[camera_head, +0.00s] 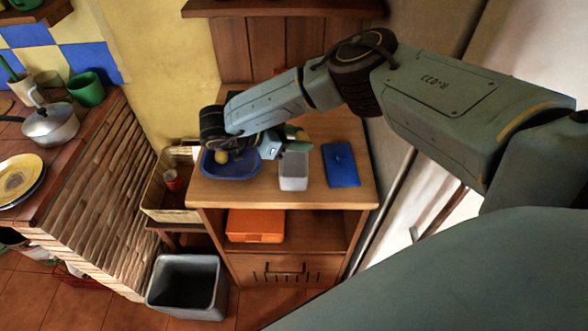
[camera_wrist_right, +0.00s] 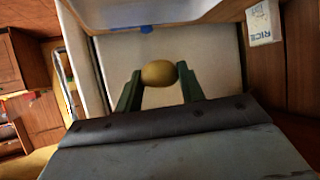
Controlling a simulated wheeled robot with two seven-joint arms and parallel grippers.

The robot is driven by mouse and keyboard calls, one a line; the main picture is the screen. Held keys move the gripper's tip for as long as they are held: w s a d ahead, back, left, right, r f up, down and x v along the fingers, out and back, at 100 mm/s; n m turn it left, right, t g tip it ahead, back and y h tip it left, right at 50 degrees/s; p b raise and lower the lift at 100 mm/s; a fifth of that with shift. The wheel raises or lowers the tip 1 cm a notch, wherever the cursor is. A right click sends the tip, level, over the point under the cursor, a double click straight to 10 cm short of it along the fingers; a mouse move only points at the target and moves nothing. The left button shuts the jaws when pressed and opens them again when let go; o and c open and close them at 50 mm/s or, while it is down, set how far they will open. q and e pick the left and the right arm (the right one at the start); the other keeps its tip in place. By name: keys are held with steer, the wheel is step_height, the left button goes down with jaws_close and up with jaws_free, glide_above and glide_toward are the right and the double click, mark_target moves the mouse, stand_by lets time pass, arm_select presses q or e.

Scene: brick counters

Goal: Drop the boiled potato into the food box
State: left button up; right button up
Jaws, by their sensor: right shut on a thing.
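My right gripper (camera_head: 289,141) is over the wooden cabinet top, just behind a light grey open box (camera_head: 293,171), likely the food box. It is shut on a yellow-brown boiled potato (camera_head: 303,136). In the right wrist view, the potato (camera_wrist_right: 159,73) sits between the tips of the two green fingers (camera_wrist_right: 160,90), with pale surfaces behind it. A blue tray (camera_head: 250,174) is left of the box and holds another yellowish round item (camera_head: 221,157). A flat blue lid (camera_head: 341,166) lies right of the box. My left gripper is not in view.
An orange box (camera_head: 255,226) is on the shelf below. A grey bin (camera_head: 187,286) stands on the floor and a basket (camera_head: 160,195) is left of the cabinet. A pot (camera_head: 50,125) is on the brick counter. A rice carton (camera_wrist_right: 263,23) shows in the right wrist view.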

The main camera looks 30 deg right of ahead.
steer(key=shift+f, duration=0.1)
steer(key=o, duration=1)
steer(key=v, duration=1.3)
steer(key=shift+a, duration=0.25)
